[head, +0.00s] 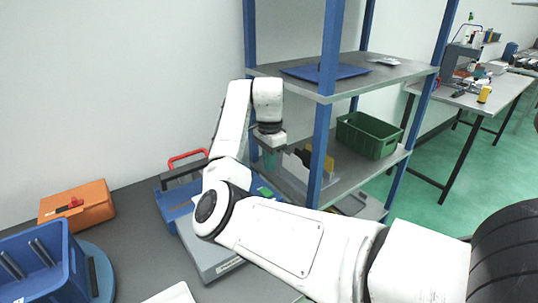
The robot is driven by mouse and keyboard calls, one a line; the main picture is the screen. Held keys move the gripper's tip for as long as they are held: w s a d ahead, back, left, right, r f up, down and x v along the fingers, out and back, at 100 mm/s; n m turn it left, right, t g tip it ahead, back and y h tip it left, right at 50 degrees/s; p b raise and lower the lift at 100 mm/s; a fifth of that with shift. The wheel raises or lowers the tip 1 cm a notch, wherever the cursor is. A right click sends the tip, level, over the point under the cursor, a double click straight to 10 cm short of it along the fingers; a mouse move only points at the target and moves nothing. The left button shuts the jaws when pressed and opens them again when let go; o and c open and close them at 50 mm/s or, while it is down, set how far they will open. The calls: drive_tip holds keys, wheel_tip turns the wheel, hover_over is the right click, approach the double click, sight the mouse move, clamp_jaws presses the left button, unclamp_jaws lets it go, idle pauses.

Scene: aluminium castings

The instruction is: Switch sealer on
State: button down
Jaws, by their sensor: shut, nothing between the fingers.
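I cannot tell for certain which thing is the sealer. A grey device with a red handle (187,155) stands against the wall behind my arm, on or behind a blue base (177,205). A low grey unit (205,255) lies in front of it, partly covered by my arm. No switch can be made out on either. My gripper (275,152) points down at the end of my raised arm, in front of the shelf's left side. It is shut and empty, to the right of the red-handled device and apart from it. Its fingertips are hard to make out.
An orange case (77,205) and a blue bin (40,262) on a round base stand at left. A blue-posted shelf (318,150) rises at right, holding a green crate (370,135) and a blue tray (325,72). Dark bench top lies clear between case and grey unit.

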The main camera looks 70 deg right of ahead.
sight(269, 193)
wheel_tip(269, 193, down, 9)
drive_tip(key=shift+r+p, duration=0.1)
drive_tip(key=shift+p, duration=0.6)
drive_tip(key=shift+s+f, duration=0.1)
drive_tip(key=shift+f, duration=0.1)
drive_tip(key=shift+w+d+r, duration=0.25)
drive_tip(key=shift+w+d, duration=0.1)
drive_tip(key=shift+w, duration=0.35)
drive_tip(key=shift+r, duration=0.1)
